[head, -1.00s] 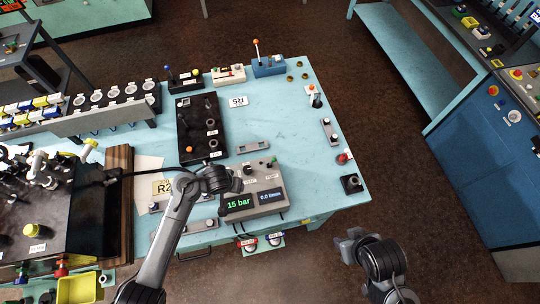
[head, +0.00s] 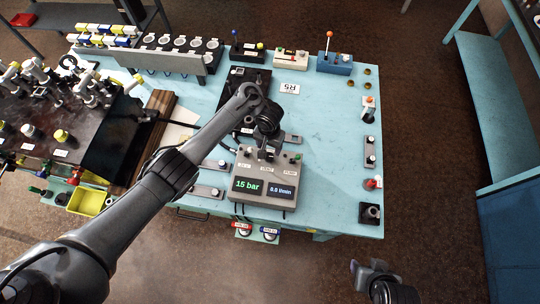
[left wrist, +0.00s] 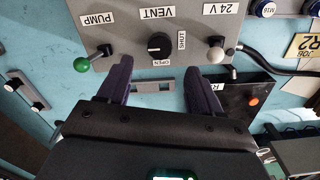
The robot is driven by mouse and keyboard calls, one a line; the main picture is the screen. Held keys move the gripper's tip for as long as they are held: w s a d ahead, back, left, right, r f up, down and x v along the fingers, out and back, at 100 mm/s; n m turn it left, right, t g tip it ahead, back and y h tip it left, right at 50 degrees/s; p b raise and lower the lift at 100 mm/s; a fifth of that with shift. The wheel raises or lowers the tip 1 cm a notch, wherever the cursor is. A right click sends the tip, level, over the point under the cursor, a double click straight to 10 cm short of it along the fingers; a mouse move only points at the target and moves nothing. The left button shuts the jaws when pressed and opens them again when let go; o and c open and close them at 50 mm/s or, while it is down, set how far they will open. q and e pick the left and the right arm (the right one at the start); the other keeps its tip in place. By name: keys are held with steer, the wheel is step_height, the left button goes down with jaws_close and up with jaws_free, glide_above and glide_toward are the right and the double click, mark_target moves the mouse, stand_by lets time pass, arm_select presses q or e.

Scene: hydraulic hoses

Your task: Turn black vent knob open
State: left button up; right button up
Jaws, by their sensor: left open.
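The black vent knob (left wrist: 159,45) is round and sits on a grey control box (head: 240,205) under the VENT label in the left wrist view. In the head view my left gripper (head: 267,150) is over the box's back edge and hides the knob. My right gripper (head: 358,268) is off the table's front right, its jaws unclear.
A green-tipped lever (left wrist: 83,63) by PUMP and a white-tipped lever (left wrist: 216,55) by 24 V flank the knob. A black plate (head: 236,85) lies behind the box. The table's right half (head: 325,130) is mostly clear.

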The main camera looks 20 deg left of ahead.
mark_target(269, 155)
arm_select(q)
step_height(269, 155, down, 5)
steer(key=shift+f+b, duration=0.1)
steer(key=shift+b, duration=0.5)
steer(key=shift+f, duration=0.5)
arm_select(e)
steer(key=shift+d+f, duration=0.2)
steer(key=shift+f, duration=0.95)
arm_select(q)
steer(key=c, duration=1.1)
steer(key=shift+o, duration=0.2)
arm_select(e)
steer(key=shift+a+r, duration=0.1)
